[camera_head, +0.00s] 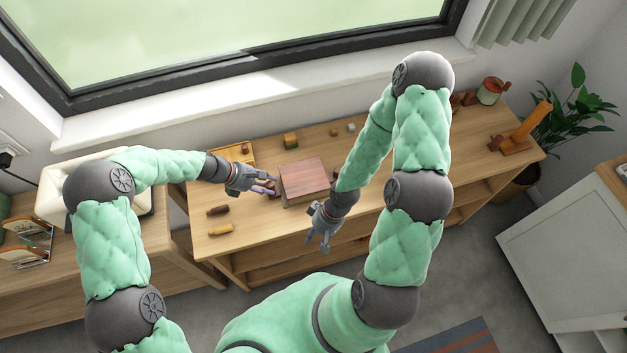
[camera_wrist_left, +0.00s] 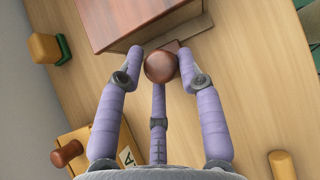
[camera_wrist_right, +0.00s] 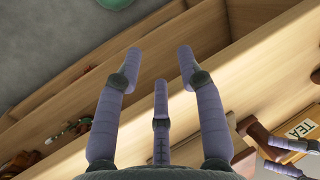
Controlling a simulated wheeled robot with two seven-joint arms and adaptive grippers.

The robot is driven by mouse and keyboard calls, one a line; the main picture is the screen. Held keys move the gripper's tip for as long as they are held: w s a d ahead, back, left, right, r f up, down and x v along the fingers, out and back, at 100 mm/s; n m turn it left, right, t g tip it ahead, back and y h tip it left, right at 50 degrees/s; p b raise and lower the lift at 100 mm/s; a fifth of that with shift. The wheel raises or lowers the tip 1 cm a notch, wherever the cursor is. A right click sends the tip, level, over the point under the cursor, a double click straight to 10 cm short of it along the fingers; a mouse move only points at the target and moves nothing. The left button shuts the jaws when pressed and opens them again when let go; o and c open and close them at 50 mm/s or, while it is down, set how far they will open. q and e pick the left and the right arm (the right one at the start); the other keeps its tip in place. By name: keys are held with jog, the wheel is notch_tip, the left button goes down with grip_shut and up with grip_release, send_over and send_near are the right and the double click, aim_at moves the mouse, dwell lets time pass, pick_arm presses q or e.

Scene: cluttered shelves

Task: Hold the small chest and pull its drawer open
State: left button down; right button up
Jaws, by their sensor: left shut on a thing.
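The small chest (camera_head: 305,176), a reddish-brown wooden box, stands on the table. Its corner also shows at the top of the left wrist view (camera_wrist_left: 135,18). My left gripper (camera_head: 274,187) is at the chest's left side. In the left wrist view, its fingers (camera_wrist_left: 160,58) are shut around a round brown knob (camera_wrist_left: 160,68) next to the chest; how the knob joins the chest is partly hidden. My right gripper (camera_head: 322,248) is open and empty, pointing down by the table's front edge, apart from the chest. Its spread fingers show in the right wrist view (camera_wrist_right: 160,62).
The wooden table (camera_head: 240,245) has shelves beneath. A red-and-green canister (camera_head: 491,91) and an orange-and-brown stand (camera_head: 528,128) are at the right end.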

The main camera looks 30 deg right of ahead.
aim_at(337, 170)
jog(key=s+d+r+n, duration=0.1)
jog(key=s+d+r, duration=0.1)
jog(key=d, duration=0.5)
jog(key=w+d+r+n+h, duration=0.1)
jog(key=w+d+n, duration=0.1)
jog(key=w+d+r+n+h, duration=0.1)
jog(key=w+d+n, duration=0.1)
jog(key=w, duration=0.1)
jog(key=w+d+r+n, duration=0.1)
jog(key=w+d+n, duration=0.1)
jog(key=w+d, duration=0.1)
jog(key=shift+w+h, duration=0.1)
jog(key=shift+h, duration=0.3)
jog(key=w+d+r+n, duration=0.1)
jog(key=w+r+n, duration=0.1)
jog(key=w, duration=0.1)
jog(key=w+d+r+n+h, duration=0.1)
jog(key=w+r+n, duration=0.1)
jog(key=w, duration=0.1)
jog(key=w+d+r+n, duration=0.1)
jog(key=w+r+n, duration=0.1)
jog(key=w, duration=0.1)
jog(key=shift+n, duration=0.3)
jog(key=shift+f, duration=3.4)
jog(key=shift+c, duration=0.2)
grip_shut()
